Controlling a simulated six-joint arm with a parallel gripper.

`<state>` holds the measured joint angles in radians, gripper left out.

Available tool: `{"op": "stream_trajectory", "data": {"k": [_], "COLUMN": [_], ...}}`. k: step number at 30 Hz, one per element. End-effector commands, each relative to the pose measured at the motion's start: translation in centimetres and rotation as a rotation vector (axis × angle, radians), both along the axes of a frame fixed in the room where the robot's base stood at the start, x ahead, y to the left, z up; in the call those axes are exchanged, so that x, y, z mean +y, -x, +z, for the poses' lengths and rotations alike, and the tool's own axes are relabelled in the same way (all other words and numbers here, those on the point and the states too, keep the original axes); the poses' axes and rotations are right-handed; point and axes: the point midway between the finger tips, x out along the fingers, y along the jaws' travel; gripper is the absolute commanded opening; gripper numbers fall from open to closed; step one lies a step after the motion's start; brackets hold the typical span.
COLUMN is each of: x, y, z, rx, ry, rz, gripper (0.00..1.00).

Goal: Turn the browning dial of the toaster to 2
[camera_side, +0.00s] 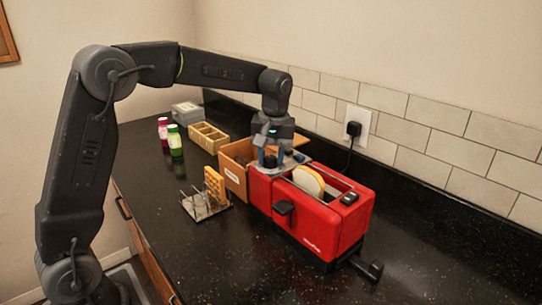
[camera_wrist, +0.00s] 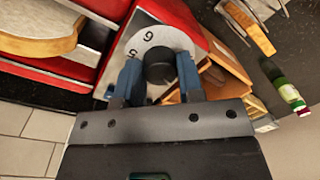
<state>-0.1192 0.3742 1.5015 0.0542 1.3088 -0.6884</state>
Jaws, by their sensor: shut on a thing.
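The red toaster (camera_side: 318,222) stands on the dark counter with a bread slice (camera_side: 308,182) in its slot. It also shows in the wrist view (camera_wrist: 172,14). Its black round browning dial (camera_wrist: 160,65) sits on a pale numbered plate at one end of the toaster top. My gripper (camera_wrist: 159,78) is over that end, pointing down, with one blue finger on each side of the dial, shut on it. Two digits show beyond the dial, seemingly a 5 and a 6. The other digits and the pointer are hidden or cannot be made out.
A cardboard box (camera_side: 234,174) stands close behind the toaster. Bottles (camera_side: 174,140), a wooden tray (camera_side: 208,137) and a grey box (camera_side: 187,113) are farther back. A black plug (camera_side: 354,129) with a cord is on the wall.

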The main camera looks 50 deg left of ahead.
Motion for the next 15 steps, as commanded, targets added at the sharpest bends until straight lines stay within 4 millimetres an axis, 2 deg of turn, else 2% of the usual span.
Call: {"op": "stream_trajectory", "data": {"k": [15], "x": [0.06], "y": [-0.08], "z": [0.13], "rx": [-0.005], "ry": [-0.001], "rz": [0.104], "gripper": [0.11]}}
